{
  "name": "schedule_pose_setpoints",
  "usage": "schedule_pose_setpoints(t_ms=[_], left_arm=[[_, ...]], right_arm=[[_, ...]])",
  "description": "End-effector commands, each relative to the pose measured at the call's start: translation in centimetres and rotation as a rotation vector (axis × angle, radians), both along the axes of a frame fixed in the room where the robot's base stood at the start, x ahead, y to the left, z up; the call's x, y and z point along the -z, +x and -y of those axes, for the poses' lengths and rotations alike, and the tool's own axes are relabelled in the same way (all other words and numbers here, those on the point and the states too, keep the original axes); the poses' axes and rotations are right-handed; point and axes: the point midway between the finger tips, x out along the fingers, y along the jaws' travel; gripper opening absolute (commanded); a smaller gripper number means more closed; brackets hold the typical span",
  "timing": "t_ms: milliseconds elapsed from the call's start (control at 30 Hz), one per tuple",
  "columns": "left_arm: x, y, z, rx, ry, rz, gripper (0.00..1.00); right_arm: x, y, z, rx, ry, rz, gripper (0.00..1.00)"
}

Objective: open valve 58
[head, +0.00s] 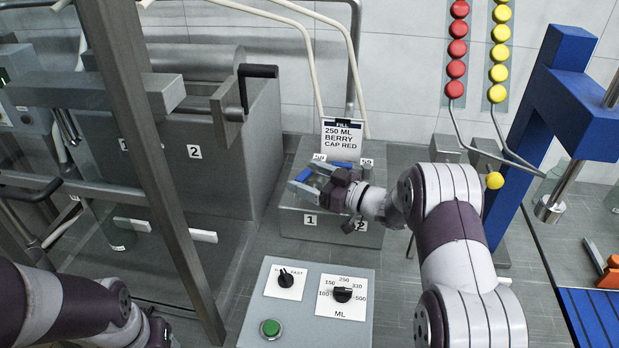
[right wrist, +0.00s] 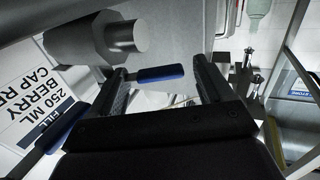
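The label 58 (head: 319,157) is on top of the grey valve block (head: 290,222), left of the label 59 (head: 366,161). A blue lever (head: 304,175) lies at the left end of the block, on the side of label 58. My right gripper (head: 303,184) is open around it. In the right wrist view this blue lever (right wrist: 161,73) shows between the two spread fingers; contact cannot be told. A second blue lever (head: 342,164) lies below the sign and shows again at the wrist view's left (right wrist: 62,128). My left gripper (head: 160,334) is low at the left, its fingers unclear.
A sign reading 250 ML BERRY CAP RED (head: 343,136) stands behind the block. A control panel (head: 252,325) with two dials and a green button (head: 270,328) is in front. A grey post (head: 150,150) crosses the left; a blue frame (head: 578,100) stands at the right.

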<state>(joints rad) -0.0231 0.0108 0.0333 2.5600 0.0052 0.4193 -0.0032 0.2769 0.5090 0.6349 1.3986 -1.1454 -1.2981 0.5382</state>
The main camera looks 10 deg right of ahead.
Motion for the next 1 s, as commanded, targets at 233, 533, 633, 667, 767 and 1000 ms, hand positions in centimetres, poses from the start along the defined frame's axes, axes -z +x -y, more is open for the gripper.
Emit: schedule_pose_setpoints(t_ms=[233,533,633,667,767,1000], left_arm=[[0.5,0.0,0.0,0.000,0.000,0.000,0.66],[1.5,0.0,0.0,0.000,0.000,0.000,0.66],[1.6,0.0,0.0,0.000,0.000,0.000,0.66],[1.6,0.0,0.0,0.000,0.000,0.000,0.66],[1.6,0.0,0.0,0.000,0.000,0.000,0.66],[1.6,0.0,0.0,0.000,0.000,0.000,0.66]], right_arm=[[0.2,-1.5,1.7,0.004,0.000,-0.001,0.80],[0.2,-7.0,7.3,0.005,0.000,-0.001,0.80],[0.1,-8.2,8.4,0.003,0.000,0.000,0.80],[0.1,-8.4,8.6,0.002,-0.001,-0.001,0.80],[0.1,-8.9,9.0,0.001,0.001,-0.001,0.80],[0.0,-8.9,9.0,0.000,0.001,-0.001,0.77]])
